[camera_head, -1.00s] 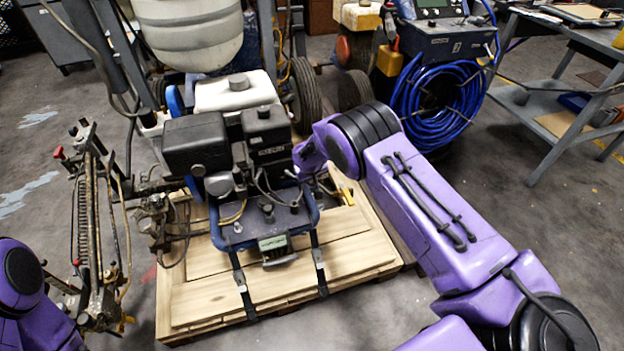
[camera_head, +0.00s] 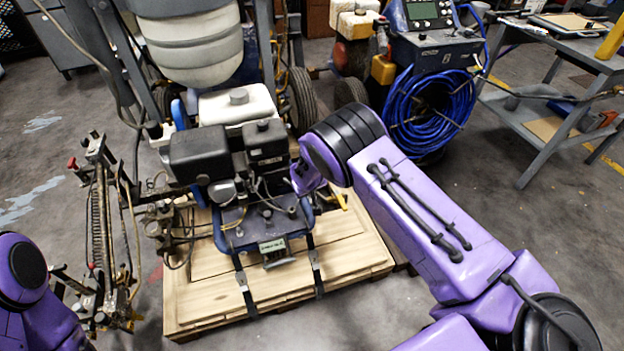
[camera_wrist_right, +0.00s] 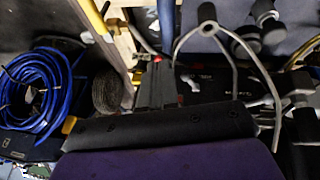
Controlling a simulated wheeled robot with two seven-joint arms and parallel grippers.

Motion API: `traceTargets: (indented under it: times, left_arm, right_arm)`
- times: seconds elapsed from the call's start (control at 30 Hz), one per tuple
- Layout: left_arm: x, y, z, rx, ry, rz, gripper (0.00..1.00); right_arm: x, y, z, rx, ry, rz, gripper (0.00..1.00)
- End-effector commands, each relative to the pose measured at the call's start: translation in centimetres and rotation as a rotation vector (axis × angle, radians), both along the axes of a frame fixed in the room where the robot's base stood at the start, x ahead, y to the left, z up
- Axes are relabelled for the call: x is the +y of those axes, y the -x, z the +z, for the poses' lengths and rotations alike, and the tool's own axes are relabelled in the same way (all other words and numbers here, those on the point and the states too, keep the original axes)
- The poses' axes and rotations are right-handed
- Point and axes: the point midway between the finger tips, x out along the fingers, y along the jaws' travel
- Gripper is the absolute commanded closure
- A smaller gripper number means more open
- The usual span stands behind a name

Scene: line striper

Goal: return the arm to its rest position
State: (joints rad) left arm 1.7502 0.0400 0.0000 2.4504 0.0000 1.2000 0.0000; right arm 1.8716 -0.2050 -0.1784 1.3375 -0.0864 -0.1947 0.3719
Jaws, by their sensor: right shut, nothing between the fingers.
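My purple right arm (camera_head: 430,225) comes in from the lower right in the head view. Its forearm end is bent down behind the black engine of the line striper (camera_head: 205,155), so the gripper is hidden there. In the right wrist view my right gripper (camera_wrist_right: 157,85) shows beyond a black plate and purple housing; its dark fingers are together with nothing between them. It is close to black machine parts and a bent grey tube (camera_wrist_right: 235,60). My left arm (camera_head: 25,275) shows only in part at the lower left; its gripper is out of view.
A grey workbench (camera_head: 540,125) is at right. Bare floor lies between.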

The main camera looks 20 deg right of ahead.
Motion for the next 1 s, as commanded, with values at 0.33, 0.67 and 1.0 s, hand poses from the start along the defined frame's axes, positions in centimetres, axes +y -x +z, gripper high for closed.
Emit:
traceTargets:
  times: [0.33, 0.67, 1.0]
  left_arm:
    - [0.0, 0.0, 0.9, 0.0, 0.0, 0.0, 0.57]
    - [0.0, 0.0, 0.9, 0.0, 0.0, 0.0, 0.57]
    - [0.0, 0.0, 1.7, 0.0, 0.0, 0.0, 0.57]
  right_arm:
    - [-0.1, 0.9, 0.5, 0.0, -0.001, -0.006, 1.0]
    - [0.0, 0.9, 0.5, 0.0, 0.001, -0.002, 1.0]
    - [-1.5, 10.8, -3.3, -0.217, -0.151, -0.155, 1.0]
